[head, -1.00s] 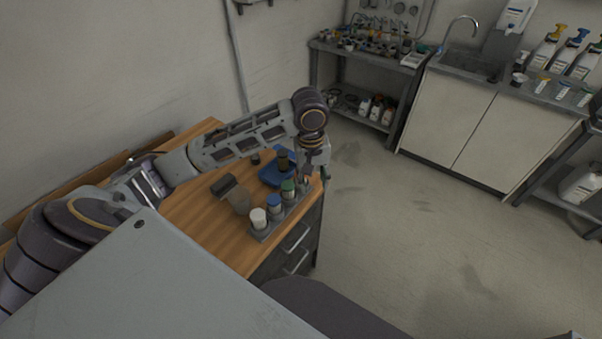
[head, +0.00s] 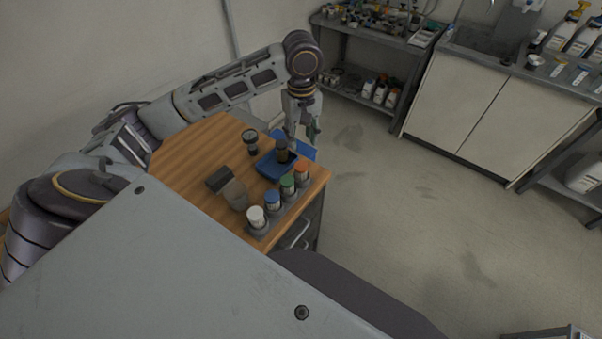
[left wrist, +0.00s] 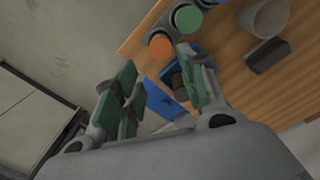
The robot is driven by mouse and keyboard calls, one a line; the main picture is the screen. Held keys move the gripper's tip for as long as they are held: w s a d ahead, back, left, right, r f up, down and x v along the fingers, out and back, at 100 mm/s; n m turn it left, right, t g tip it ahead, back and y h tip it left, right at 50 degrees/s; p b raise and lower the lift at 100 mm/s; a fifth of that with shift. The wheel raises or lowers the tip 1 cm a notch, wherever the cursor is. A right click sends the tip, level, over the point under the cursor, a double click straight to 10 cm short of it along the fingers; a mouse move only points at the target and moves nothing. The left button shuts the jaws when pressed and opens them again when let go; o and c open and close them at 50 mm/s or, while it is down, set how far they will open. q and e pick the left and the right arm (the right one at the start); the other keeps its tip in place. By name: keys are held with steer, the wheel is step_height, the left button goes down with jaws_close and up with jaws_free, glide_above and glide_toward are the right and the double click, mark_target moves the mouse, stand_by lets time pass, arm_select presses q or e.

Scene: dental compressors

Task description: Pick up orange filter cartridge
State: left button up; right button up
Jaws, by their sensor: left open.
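The orange filter cartridge (head: 302,172) stands in the far end slot of a grey rack (head: 262,229) near the table's right edge. Its round orange top also shows in the left wrist view (left wrist: 160,46), just beyond the fingertips. My left gripper (head: 302,138) is open and empty, behind and above the cartridge near the table's far right corner. In the left wrist view its two green-padded fingers (left wrist: 158,64) are spread apart, and the cartridge is not between them. My right gripper is in neither view.
Green (head: 287,185), blue (head: 272,200) and white (head: 256,216) cartridges share the rack. A blue tray (head: 268,168) with a dark piece lies close behind. A greyish cup (head: 234,194), a dark block (head: 219,179) and a dark round part (head: 250,140) stand on the wooden table (head: 195,160).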

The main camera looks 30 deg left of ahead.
mark_target(301, 165)
arm_select(q)
steer(key=shift+f, duration=4.25)
steer(key=shift+f, duration=0.1)
steer(key=shift+a+f, duration=0.1)
steer(key=shift+f, duration=2.4)
steer(key=c, duration=0.7)
steer(key=shift+r, duration=0.1)
steer(key=shift+r, duration=4.95)
steer(key=shift+f, duration=0.1)
